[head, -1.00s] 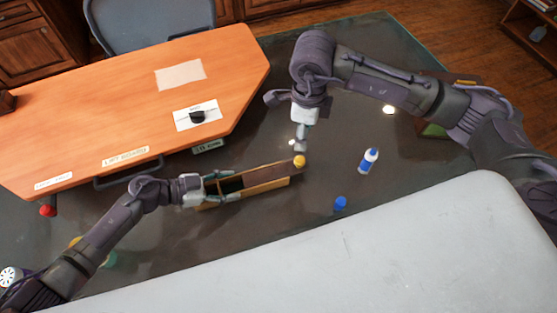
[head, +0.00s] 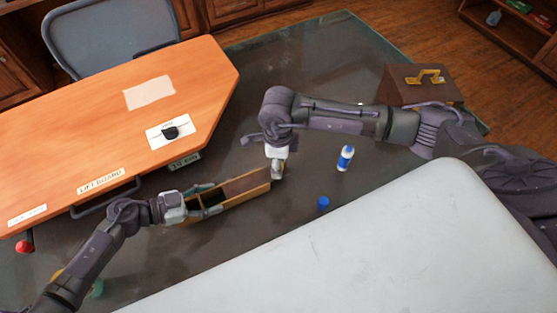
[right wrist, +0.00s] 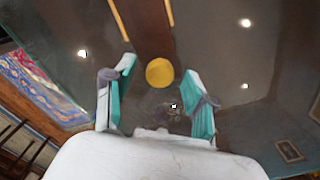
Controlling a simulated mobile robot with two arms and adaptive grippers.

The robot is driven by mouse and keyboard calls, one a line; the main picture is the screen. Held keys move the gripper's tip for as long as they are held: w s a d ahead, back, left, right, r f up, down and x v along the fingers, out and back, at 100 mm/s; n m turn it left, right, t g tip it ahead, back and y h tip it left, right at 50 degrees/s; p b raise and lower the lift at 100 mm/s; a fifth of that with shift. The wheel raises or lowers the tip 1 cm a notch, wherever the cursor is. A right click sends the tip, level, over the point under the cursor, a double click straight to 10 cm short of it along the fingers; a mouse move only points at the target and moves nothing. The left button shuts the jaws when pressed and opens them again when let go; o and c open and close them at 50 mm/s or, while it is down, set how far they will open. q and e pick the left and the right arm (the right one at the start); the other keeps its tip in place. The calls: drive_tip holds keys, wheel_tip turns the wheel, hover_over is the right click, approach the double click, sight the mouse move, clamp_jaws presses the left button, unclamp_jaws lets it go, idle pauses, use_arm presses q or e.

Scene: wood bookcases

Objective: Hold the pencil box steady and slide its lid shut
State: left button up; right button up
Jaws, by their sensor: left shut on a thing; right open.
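The pencil box (head: 240,199) is long and narrow with tan walls and lies at a slant on the dark glass table. Its brown lid (head: 243,184) covers the right part; a dark opening shows at the left end. My left gripper (head: 208,201) is shut on the box at that open end. My right gripper (head: 278,174) is at the lid's right end, pointing down. In the right wrist view the lid (right wrist: 145,30) runs between yellow box edges to a round yellow knob (right wrist: 160,72). The open right fingers (right wrist: 158,92) stand either side of the knob, apparently apart from it.
A blue-and-white bottle (head: 345,158) and a small blue cap (head: 323,204) stand right of the box. A large orange board (head: 110,125) with labels and a black handle lies behind and left. A brown case (head: 420,85) is at the back right.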

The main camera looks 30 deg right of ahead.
sight(257, 179)
clamp_jaws()
drive_tip(key=a, duration=0.6)
drive_tip(key=shift+a, duration=0.35)
drive_tip(key=shift+c, duration=0.2)
unclamp_jaws()
drive_tip(key=shift+o, duration=0.2)
drive_tip(key=shift+d, duration=0.1)
drive_tip(key=shift+r, duration=0.1)
wheel_tip(257, 179, up, 12)
